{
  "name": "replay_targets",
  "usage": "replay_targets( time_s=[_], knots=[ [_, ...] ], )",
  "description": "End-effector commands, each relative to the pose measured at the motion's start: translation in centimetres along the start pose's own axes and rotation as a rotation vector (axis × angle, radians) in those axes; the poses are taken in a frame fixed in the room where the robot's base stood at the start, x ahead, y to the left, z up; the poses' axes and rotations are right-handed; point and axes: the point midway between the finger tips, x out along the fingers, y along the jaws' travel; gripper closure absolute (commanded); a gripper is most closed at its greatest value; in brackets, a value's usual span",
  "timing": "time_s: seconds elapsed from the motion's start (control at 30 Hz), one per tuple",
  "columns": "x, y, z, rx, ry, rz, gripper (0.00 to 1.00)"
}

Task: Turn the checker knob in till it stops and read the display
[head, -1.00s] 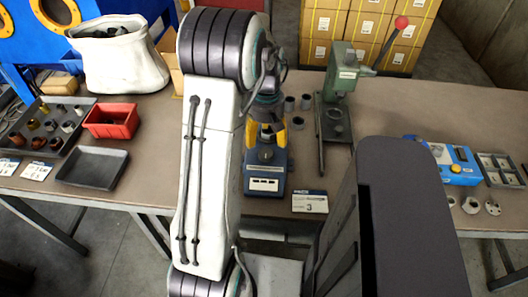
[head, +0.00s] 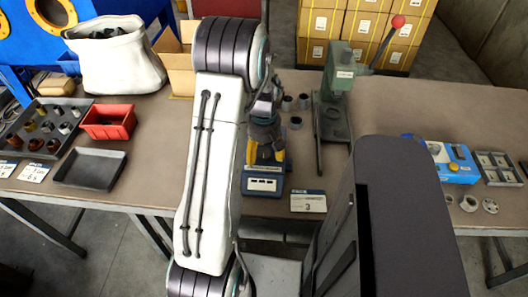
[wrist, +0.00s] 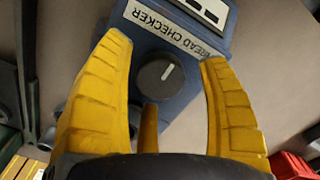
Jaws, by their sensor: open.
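The blue thread checker (head: 264,184) stands on the brown table, partly hidden by my gripper (head: 264,150). In the wrist view, the checker (wrist: 190,75) shows a round dark knob (wrist: 157,83) with a white pointer line, angled up and right. Its label, THREAD CHECKER, appears upside down. The display windows (wrist: 208,10) are at the top edge, partly cut off; I cannot read any value. My gripper (wrist: 164,50) is open. Its yellow fingers lie left and right of the knob in the picture, with visible gaps; I cannot tell the height above it.
A white card (head: 308,201) marked 3 lies right of the checker. A green lever press (head: 337,95) and several grey rings (head: 295,122) stand behind it.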

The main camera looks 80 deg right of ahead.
Motion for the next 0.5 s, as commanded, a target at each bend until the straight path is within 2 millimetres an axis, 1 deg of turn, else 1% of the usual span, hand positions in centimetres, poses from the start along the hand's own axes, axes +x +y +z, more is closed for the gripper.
replay_targets(
  time_s=[0.37,0.5],
  knots=[
    [0.26,-0.01,0.01,0.000,0.000,0.000,0.31],
    [0.25,-0.01,0.01,0.000,0.000,0.000,0.44]
  ],
)
